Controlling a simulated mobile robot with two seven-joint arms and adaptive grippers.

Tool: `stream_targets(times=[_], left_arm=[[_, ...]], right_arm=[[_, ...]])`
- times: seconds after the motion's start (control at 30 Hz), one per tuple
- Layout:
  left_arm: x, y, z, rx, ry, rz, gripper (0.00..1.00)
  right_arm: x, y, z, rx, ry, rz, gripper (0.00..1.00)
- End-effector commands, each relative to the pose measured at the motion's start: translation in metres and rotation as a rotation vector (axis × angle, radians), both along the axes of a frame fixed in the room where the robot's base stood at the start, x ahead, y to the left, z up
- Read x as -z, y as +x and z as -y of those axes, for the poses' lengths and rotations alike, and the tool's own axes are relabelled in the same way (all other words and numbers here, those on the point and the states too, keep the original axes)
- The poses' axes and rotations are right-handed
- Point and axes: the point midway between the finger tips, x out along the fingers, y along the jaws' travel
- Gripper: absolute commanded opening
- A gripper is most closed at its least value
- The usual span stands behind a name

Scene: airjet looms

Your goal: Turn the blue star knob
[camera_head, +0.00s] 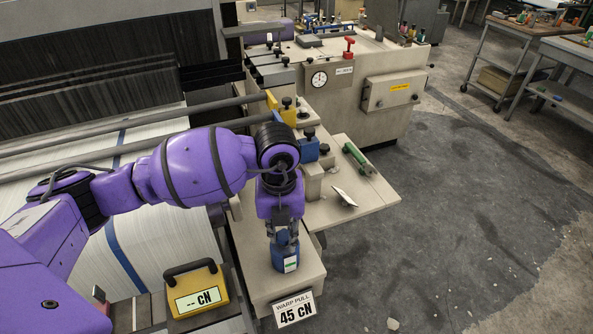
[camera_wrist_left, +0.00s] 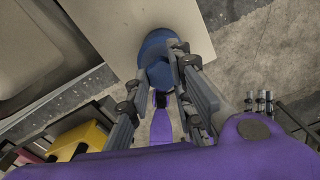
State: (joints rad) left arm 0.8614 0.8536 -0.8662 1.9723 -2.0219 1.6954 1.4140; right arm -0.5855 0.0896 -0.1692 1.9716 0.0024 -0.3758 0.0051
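The blue knob (camera_head: 285,258) stands on a beige ledge at the near end of the loom, with a small white-and-green label on its side. In the left wrist view the blue knob (camera_wrist_left: 155,48) shows as rounded blue shapes between the fingertips. My left gripper (camera_head: 285,236) points down onto the knob's top. Its fingers (camera_wrist_left: 158,72) are apart, one on each side of the knob's upper part. I cannot tell whether they press on it. Part of the knob is hidden by the fingers. My right gripper is in neither view.
A yellow display (camera_head: 197,291) reading "-- cN" stands left of the knob. A "WARP PULL 45 cN" sign (camera_head: 294,310) hangs at the ledge's front. A green-handled tool (camera_head: 356,158) lies on the side shelf behind. Open floor (camera_head: 450,220) is to the right.

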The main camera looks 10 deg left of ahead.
Motion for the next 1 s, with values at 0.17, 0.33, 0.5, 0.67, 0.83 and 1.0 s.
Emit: stream_targets(times=[0.17,0.33,0.5,0.67,0.83,1.0], left_arm=[[0.0,-0.001,0.0,0.011,0.0,-0.001,0.46],[0.0,0.0,0.0,0.012,0.001,-0.001,0.47],[-0.002,0.0,0.0,0.012,0.001,0.001,0.47],[-0.017,0.001,0.0,0.012,0.002,0.002,0.47],[-0.034,0.0,-0.001,0.013,0.002,0.001,0.47],[-0.051,0.001,-0.001,0.012,0.002,0.003,0.47]], right_arm=[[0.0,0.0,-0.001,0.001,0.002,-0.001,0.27],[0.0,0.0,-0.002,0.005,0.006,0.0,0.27],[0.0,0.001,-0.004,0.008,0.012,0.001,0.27],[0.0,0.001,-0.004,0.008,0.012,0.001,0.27],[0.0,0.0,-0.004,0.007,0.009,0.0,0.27],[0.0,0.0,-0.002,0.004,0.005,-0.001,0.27]])
